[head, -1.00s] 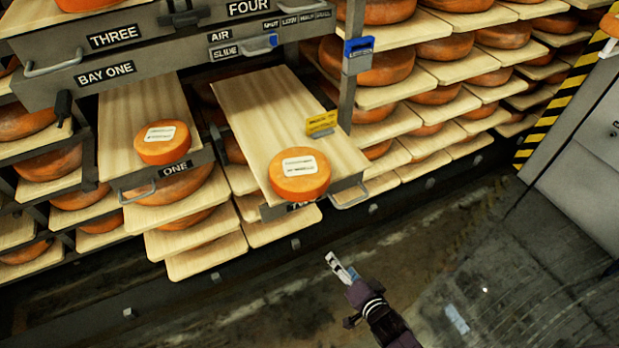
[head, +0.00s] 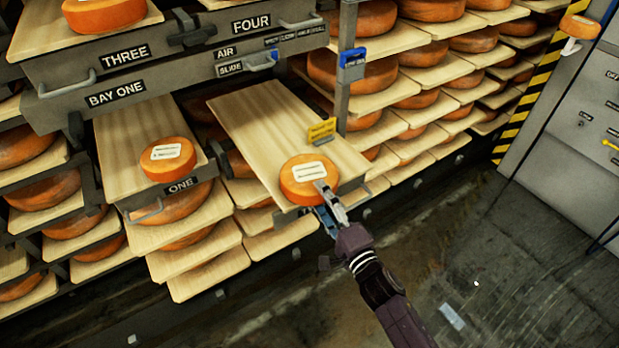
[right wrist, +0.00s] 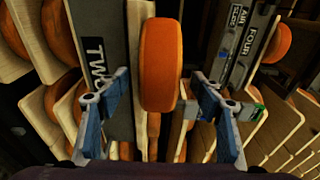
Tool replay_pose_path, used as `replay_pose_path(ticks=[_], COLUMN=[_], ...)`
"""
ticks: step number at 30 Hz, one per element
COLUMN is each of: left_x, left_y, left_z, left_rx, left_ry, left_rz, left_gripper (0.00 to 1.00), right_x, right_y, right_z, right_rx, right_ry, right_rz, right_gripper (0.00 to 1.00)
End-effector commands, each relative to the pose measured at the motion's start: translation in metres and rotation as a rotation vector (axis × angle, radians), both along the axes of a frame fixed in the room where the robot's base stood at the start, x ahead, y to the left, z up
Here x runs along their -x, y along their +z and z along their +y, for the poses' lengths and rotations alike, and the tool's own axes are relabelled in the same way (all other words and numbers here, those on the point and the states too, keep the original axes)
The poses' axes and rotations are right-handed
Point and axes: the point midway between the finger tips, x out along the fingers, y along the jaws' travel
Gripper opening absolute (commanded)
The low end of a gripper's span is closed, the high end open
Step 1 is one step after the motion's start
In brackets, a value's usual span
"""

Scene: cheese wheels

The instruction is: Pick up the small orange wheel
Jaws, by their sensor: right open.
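A small orange wheel (head: 303,194) with a white label lies flat on the pulled-out wooden board (head: 250,115) of the TWO tray, at its near end. My right gripper (head: 326,203) is open at the wheel's near rim. One fingertip overlaps the wheel's near edge; the other is lower, in front of the tray front. In the right wrist view the wheel (right wrist: 160,65) stands edge-on between the two open fingers (right wrist: 157,82), with gaps visible on both sides. A similar labelled wheel (head: 168,159) lies on the ONE board. My left gripper is not in view.
A rack post with a blue clip (head: 352,65) rises to the right. Racks of larger wheels surround the trays. The floor (head: 480,225) at right is mostly clear.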

Motion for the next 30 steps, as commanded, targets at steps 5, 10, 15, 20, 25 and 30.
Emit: replay_pose_path(ticks=[5,10,15,20,25,30], left_x=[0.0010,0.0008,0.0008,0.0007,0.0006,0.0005], left_y=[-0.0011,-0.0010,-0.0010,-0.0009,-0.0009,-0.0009], left_z=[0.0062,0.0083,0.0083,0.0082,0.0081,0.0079], left_rx=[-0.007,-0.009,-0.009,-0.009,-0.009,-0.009], left_ry=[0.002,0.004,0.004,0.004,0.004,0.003], left_rz=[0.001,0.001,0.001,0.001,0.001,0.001], left_gripper=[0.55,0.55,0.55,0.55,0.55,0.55], right_x=[-0.0138,-0.0140,-0.0139,-0.0140,-0.0139,-0.0138], right_y=[-0.0005,-0.0007,-0.0007,-0.0002,-0.0004,-0.0006], right_z=[0.0080,0.0081,0.0079,0.0080,0.0079,0.0079], right_rx=[0.000,0.000,0.000,0.000,0.000,0.000], right_ry=[0.000,0.000,0.000,0.000,0.000,0.000], right_rz=[0.000,0.001,0.001,0.000,0.000,0.000], right_gripper=[0.60,0.60,0.47,0.29,0.11,0.00])
